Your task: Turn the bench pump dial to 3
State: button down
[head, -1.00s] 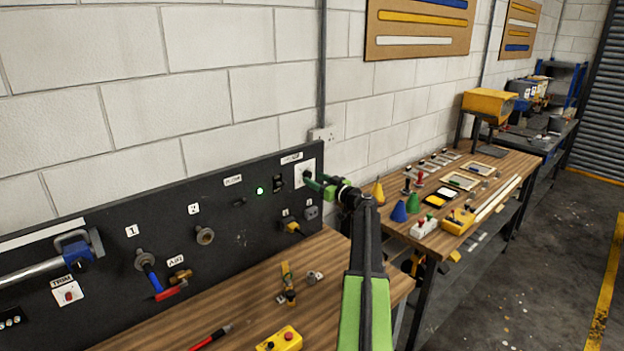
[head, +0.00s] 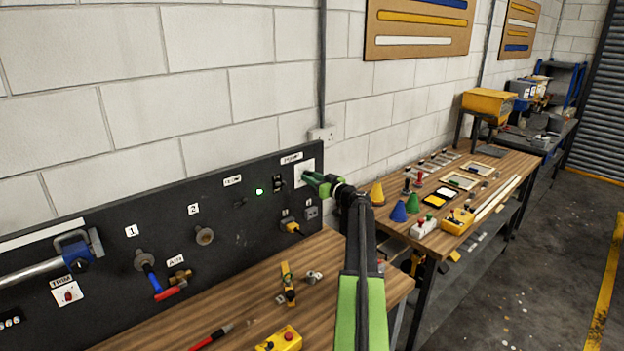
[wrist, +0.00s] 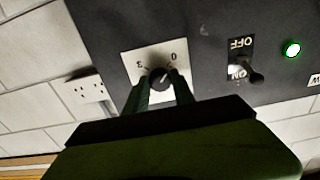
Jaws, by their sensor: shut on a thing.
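The pump dial is a small dark round knob (wrist: 159,80) on a white plate (wrist: 134,63) in the wrist view. The plate carries a 3 and a 0, both upside down in this view. A pale mark on the knob seems to point up and right, toward the 0 side. My gripper (wrist: 160,88) is shut on the knob, one green finger on each side. In the head view my gripper (head: 314,180) is at the dial plate (head: 305,167) at the right end of the black panel, hiding the knob.
An ON/OFF switch (wrist: 254,75) and a lit green lamp (wrist: 292,48) are beside the dial. A yellow plug (head: 290,226) is on the black panel (head: 240,240) below. The wooden bench (head: 240,300) holds loose parts. Cones (head: 377,193) stand on the further bench.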

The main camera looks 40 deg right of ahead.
jog(key=shift+m, duration=0.4)
jog(key=n, duration=3.3)
jog(key=shift+r+n, duration=0.15)
jog(key=shift+n, duration=0.15)
jog(key=m, duration=1.3)
dwell(0.5)
